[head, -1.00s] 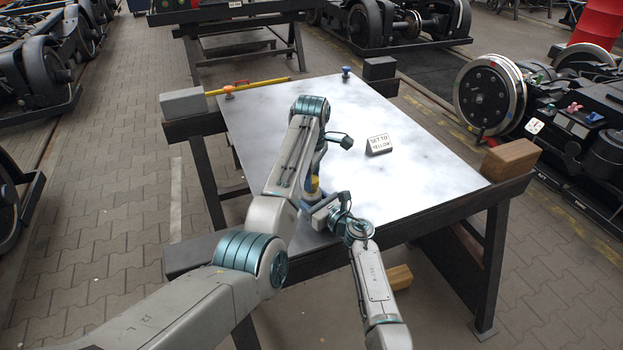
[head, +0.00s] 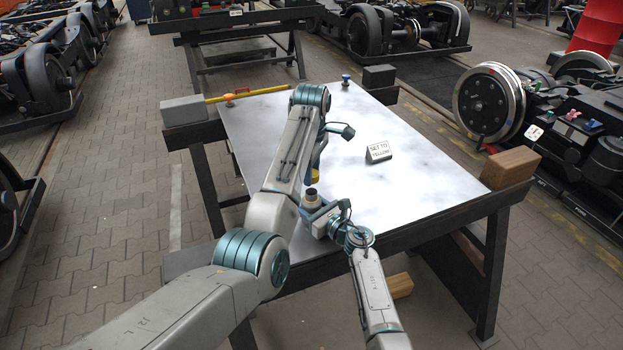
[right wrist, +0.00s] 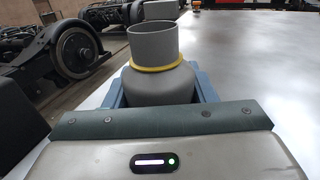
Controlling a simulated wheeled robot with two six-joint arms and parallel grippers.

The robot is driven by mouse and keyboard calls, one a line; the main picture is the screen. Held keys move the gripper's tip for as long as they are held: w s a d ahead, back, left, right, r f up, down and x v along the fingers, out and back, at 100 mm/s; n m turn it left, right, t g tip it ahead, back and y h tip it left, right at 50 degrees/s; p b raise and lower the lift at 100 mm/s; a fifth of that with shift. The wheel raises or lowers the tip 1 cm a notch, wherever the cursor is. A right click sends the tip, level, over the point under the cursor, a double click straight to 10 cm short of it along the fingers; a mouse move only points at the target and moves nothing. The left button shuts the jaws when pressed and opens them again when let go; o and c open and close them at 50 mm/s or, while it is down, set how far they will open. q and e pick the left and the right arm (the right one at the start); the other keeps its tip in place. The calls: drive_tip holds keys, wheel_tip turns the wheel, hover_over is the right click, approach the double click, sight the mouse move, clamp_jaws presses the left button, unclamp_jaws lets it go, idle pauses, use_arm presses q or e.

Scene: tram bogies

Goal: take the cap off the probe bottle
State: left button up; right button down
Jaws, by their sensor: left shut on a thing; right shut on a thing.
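The probe bottle (head: 311,197) stands near the front edge of the metal-topped table, with its dark open mouth showing. In the right wrist view the grey bottle (right wrist: 158,84) is upright, with a wide bare neck and a yellow ring at the neck's base. My right gripper (head: 316,211) is shut around the bottle's body, its blue fingers on both sides. My left gripper (head: 312,174) is shut on the yellow cap (head: 315,178) just above and behind the bottle's mouth, apart from it. The left arm partly hides the fingers and cap.
The table (head: 430,185) is clear to the right, except for a "SET TO YELLOW" sign (head: 378,152). An orange knob (head: 230,98), a yellow rod (head: 262,91) and a blue knob (head: 346,79) lie along the back. Blocks (head: 510,168) sit at the table's corners.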

drive_tip(key=c, duration=0.5)
unclamp_jaws()
